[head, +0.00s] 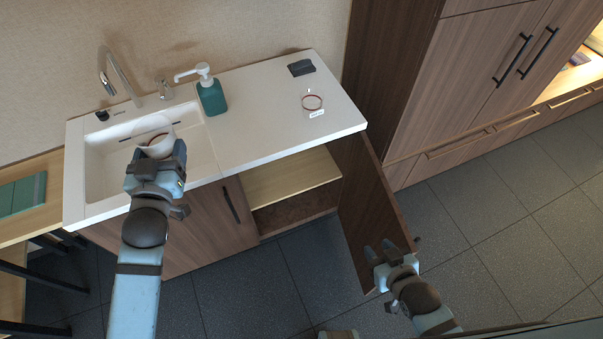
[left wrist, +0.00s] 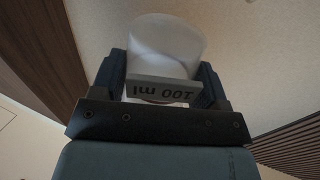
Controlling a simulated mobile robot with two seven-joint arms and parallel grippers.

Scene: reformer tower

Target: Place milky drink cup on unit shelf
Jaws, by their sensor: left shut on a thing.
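A whitish, translucent cup (head: 155,134) is held in my left gripper (head: 158,155) above the sink. In the left wrist view the cup (left wrist: 166,45) sits between the two fingers of my left gripper (left wrist: 160,85), with a "100 ml" label facing the camera. The unit has an open compartment with a light wooden shelf (head: 290,178), to the right of the cup and below the counter. My right gripper (head: 383,250) is open at the lower edge of the open cabinet door (head: 370,200). Whether it touches the door I cannot tell.
A tap (head: 118,75) stands behind the sink (head: 105,160). The floor in front of the compartment is clear.

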